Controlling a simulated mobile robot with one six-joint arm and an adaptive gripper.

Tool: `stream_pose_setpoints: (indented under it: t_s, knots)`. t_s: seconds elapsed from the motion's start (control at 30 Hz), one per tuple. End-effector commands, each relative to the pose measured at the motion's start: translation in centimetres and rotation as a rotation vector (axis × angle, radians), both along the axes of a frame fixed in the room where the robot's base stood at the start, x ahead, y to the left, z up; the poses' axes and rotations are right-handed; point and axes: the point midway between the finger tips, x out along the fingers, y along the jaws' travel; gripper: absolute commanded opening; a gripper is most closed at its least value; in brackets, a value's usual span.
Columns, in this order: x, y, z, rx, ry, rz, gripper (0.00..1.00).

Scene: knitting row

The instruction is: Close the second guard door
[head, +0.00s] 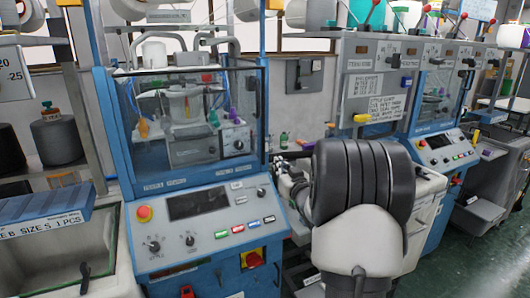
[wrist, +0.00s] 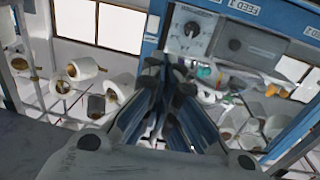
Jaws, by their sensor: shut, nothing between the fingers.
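The nearest knitting machine, at left in the head view, has a clear guard door (head: 203,92) in a blue frame, with the mechanism showing behind it. A second blue-framed machine stands farther right, with a clear guard pane (head: 437,92) above its control panel. I cannot tell for sure whether either door is fully shut. My gripper (wrist: 172,75) is shut and empty in the wrist view, beside a blue post (wrist: 150,42) and below a grey feed panel (wrist: 195,30). I cannot tell whether it touches them. In the head view my arm hides the gripper.
A sloped control panel (head: 205,212) with a red button juts out below the near door. A grey panel with paper notes (head: 378,98) and a yellow handle (head: 376,117) lies between the machines. Yarn cones (head: 57,137) stand at left. Green floor (head: 490,265) is clear at right.

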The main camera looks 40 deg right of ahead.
Motion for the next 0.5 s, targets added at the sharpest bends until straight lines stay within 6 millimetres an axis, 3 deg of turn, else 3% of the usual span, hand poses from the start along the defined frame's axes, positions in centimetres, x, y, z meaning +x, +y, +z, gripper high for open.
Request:
stream_pose_setpoints:
  t_s: [0.3,0.5]
  knots:
    - [6.4,-2.2,-0.3,-0.002,0.001,0.003,0.00]
    - [9.5,-3.3,-0.2,-0.002,0.001,0.002,0.00]
